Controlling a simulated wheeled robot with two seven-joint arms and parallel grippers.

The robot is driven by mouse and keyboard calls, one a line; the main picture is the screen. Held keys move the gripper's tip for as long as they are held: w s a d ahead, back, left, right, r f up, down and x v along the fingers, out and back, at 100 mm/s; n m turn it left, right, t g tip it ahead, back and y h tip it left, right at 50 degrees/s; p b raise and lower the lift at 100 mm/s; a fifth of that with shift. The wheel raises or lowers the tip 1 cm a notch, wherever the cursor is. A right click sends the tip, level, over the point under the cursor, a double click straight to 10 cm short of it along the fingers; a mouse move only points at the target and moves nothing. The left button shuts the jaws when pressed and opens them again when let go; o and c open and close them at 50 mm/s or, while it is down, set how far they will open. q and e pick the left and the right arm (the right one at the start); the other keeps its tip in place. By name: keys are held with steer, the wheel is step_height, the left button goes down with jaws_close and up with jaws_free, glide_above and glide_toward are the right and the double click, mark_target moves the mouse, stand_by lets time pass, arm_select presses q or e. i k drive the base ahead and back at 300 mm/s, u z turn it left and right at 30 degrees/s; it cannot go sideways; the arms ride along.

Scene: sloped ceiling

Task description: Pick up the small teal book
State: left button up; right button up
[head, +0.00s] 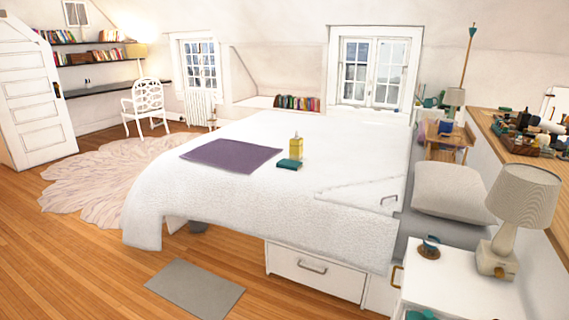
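A small teal book (289,164) lies flat on the white bed (330,205). A yellow bottle with a pale top (296,149) stands just behind it, close to its right end; I cannot tell whether they touch. A purple mat or cloth (231,155) lies flat on the bed to the left of the book, with a narrow gap between. Nothing covers the top of the book. Neither of my grippers shows in the head view.
A grey mat (195,287) lies on the wooden floor before the bed. Floor at the front left is clear. A white chair (146,103) stands far back.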

mark_target(286, 164)
steer(key=i, duration=2.65)
steer(key=u, duration=0.6)
